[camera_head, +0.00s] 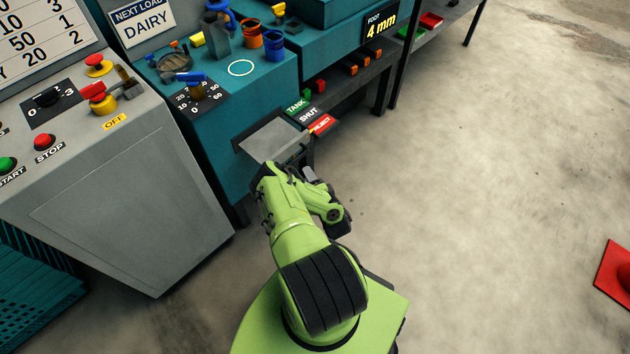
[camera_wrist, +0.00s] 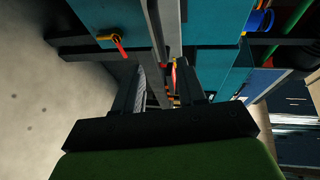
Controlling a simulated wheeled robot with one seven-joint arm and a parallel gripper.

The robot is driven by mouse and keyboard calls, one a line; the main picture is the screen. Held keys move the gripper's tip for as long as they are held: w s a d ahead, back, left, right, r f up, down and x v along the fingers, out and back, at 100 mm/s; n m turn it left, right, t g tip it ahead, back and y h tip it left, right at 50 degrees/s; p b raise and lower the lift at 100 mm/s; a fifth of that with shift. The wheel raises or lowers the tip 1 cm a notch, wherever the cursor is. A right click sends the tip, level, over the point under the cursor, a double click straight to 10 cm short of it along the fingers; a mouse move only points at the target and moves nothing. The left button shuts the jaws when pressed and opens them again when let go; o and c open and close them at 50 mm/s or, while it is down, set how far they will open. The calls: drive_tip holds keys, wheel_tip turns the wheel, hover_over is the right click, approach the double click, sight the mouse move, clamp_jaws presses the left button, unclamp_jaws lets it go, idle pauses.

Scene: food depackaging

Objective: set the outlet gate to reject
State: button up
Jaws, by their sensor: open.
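The outlet gate's position labels stand in a row on the teal machine's right side: green TANK (camera_head: 296,105), black SHUT (camera_head: 309,115) and red REJECT (camera_head: 320,125). A grey chute plate (camera_head: 272,140) juts out just below and left of them. My gripper is largely hidden behind my arm in the head view, close to the chute's right edge. In the wrist view my gripper (camera_wrist: 168,85) is open, its two dark fingers apart. A thin red and yellow piece (camera_wrist: 174,76) shows between the fingers; I cannot tell whether it is the gate's handle. The gate's setting is not clear.
A grey control cabinet (camera_head: 120,200) stands at left, with knobs and buttons. The teal machine (camera_head: 215,125) carries a dial and cups. A red object (camera_head: 615,272) lies at far right. Open concrete floor spans the right side. An orange-red lever (camera_wrist: 117,43) shows in the wrist view.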

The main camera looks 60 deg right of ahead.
drive_tip(key=p+v, duration=0.4)
drive_tip(key=v, duration=0.1)
drive_tip(key=shift+s+a+r, duration=0.1)
drive_tip(key=shift+s+a, duration=0.1)
idle(0.3)
